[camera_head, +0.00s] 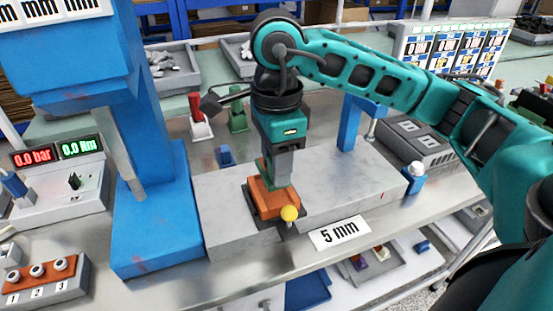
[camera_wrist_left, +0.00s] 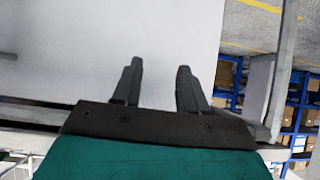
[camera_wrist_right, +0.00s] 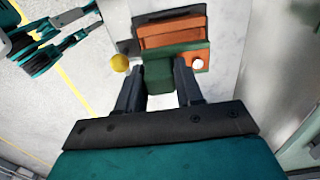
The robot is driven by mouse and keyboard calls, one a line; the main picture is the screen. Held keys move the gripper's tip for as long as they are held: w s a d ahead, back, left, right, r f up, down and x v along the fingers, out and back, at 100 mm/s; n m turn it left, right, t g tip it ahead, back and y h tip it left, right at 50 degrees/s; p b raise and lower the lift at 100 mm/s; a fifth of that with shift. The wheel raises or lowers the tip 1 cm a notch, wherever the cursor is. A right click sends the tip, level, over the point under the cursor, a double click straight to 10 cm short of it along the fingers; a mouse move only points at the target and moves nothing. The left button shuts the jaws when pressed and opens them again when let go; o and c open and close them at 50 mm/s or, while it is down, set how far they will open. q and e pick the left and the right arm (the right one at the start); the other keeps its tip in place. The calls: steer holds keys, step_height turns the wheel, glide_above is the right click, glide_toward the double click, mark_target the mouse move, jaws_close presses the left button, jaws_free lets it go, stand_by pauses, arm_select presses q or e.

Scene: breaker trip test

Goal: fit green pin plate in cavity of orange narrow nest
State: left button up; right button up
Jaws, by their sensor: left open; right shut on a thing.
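The orange narrow nest (camera_head: 275,203) sits on the grey block at the middle of the bench. In the right wrist view the orange nest (camera_wrist_right: 170,35) is just beyond my fingertips. My right gripper (camera_head: 277,178) points down over the nest, shut on the green pin plate (camera_wrist_right: 158,77). The plate's green edge overlaps the near side of the nest in the right wrist view. The fingers hide much of the plate, and I cannot tell whether it is seated in the cavity. My left gripper (camera_wrist_left: 160,68) is open and empty; it shows only in its own wrist view.
A yellow ball knob (camera_head: 289,213) stands at the nest's front. A blue press column (camera_head: 155,190) rises on the left. A red-handled toggle (camera_head: 197,118) and a green fixture (camera_head: 237,120) stand behind. The grey slab (camera_head: 350,180) to the right has free room.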

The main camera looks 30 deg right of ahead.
steer(key=shift+f+b, duration=0.75)
steer(key=shift+f, duration=0.35)
steer(key=shift+b, duration=0.55)
stand_by(0.9)
steer(key=shift+f+b, duration=0.95)
steer(key=o, duration=1.2)
